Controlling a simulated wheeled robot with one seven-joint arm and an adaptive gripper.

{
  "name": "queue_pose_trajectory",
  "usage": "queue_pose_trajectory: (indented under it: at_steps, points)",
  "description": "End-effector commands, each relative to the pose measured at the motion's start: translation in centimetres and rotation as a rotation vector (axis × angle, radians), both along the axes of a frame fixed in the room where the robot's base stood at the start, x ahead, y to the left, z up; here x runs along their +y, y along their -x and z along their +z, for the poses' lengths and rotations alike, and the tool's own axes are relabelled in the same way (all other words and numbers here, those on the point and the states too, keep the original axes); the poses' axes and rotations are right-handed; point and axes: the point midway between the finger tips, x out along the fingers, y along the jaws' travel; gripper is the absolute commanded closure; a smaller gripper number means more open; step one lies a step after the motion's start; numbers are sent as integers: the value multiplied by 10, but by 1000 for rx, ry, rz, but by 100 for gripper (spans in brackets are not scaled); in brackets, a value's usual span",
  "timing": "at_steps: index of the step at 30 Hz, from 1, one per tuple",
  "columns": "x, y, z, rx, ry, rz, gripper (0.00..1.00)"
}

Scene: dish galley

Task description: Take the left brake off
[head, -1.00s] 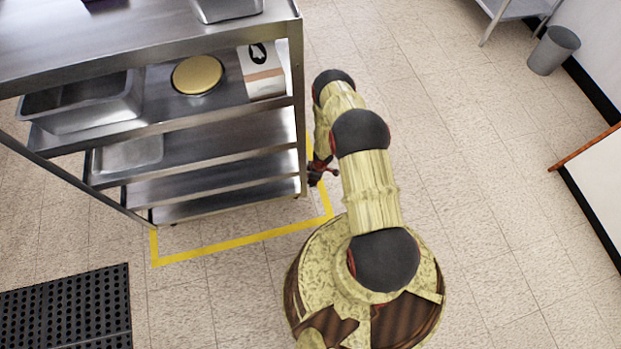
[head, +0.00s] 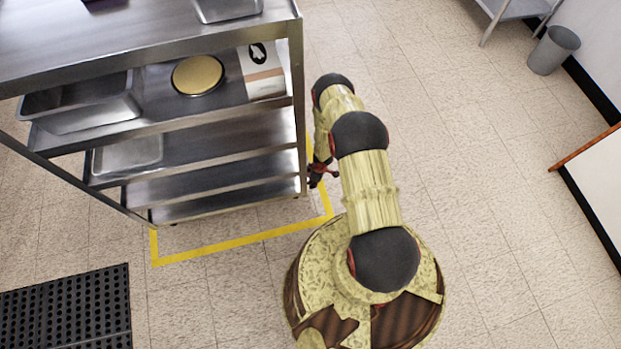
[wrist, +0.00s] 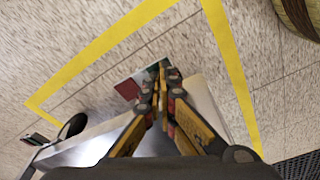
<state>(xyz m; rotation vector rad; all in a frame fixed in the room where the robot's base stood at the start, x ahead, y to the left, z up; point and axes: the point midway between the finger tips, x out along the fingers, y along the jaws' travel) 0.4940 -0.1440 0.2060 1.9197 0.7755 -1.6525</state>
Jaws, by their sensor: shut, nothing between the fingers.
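The steel rack (head: 205,205) stands inside a yellow floor outline, at the left in the head view. In the wrist view a small flat pedal with a red part (wrist: 126,89) and a green part (wrist: 150,71) sits low at the rack's near corner; I take it for a wheel brake. My gripper (wrist: 163,78) is shut and empty, its fingertips at or just over the green end. I cannot tell if they touch. A second small red and green piece (wrist: 36,139) shows at the far left, by a dark wheel (wrist: 73,126). Which brake is the left one is unclear.
Yellow tape (head: 240,241) lies flat around the rack. The rack holds steel pans (head: 88,118), a round gold-topped item (head: 197,75) and a box (head: 262,72). A black mat (head: 65,310) lies at lower left. Floor to the right is clear, with a bin (head: 553,50) beyond.

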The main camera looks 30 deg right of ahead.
Motion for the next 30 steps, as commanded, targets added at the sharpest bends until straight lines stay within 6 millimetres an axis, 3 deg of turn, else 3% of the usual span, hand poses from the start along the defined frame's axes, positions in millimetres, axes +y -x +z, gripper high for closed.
queue_pose_trajectory:
  at_steps: [8,30]
  points:
    - [0,-1,2,-1,1,0,100]
    - [0,0,55,0,0,-1,100]
